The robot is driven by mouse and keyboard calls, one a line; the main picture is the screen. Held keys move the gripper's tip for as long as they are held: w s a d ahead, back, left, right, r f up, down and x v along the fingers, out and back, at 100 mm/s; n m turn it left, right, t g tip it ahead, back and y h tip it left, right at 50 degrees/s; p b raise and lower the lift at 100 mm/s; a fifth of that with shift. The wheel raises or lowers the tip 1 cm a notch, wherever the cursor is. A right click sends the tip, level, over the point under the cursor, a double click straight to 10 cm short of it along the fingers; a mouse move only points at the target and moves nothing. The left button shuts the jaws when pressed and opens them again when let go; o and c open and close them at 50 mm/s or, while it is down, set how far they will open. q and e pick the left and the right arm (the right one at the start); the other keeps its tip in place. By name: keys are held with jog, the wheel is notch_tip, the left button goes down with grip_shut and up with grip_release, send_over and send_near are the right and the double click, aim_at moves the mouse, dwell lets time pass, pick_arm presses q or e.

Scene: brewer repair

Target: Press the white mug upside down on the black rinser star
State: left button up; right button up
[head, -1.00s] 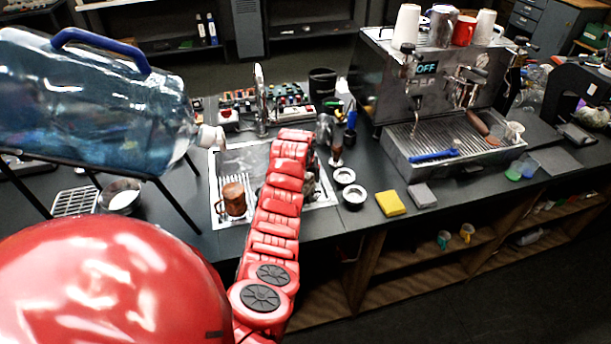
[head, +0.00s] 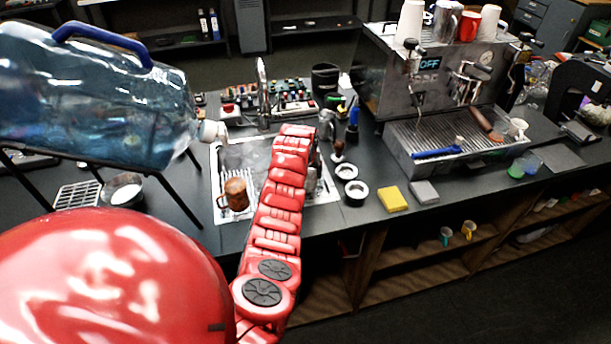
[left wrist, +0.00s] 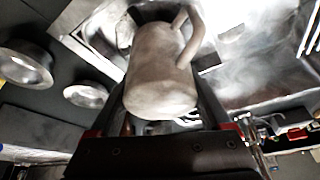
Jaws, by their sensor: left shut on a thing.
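The white mug (left wrist: 162,75) looks grey in shade in the left wrist view. My left gripper (left wrist: 165,92) is shut on it, with a dark finger on each side. The mug's handle (left wrist: 190,35) points to the upper right, and a dark area lies behind its far end. I cannot tell for sure whether its mouth faces down. In the head view my left gripper is over the metal sink tray (head: 262,150), mostly hidden by the red arm. The black rinser star cannot be made out. My right gripper is not in view.
A brown mug (head: 236,194) stands on the tray, left of the arm. A faucet (head: 262,90) rises behind. Two ringed black cups (head: 355,190) and a yellow sponge (head: 393,199) lie to the right. A large water bottle (head: 100,95) on a stand is at left.

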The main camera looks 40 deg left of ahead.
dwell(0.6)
pick_arm(q)
jog(key=shift+r, duration=1.5)
dwell(0.6)
jog(key=shift+r+b, duration=0.3)
jog(key=shift+r, duration=2.7)
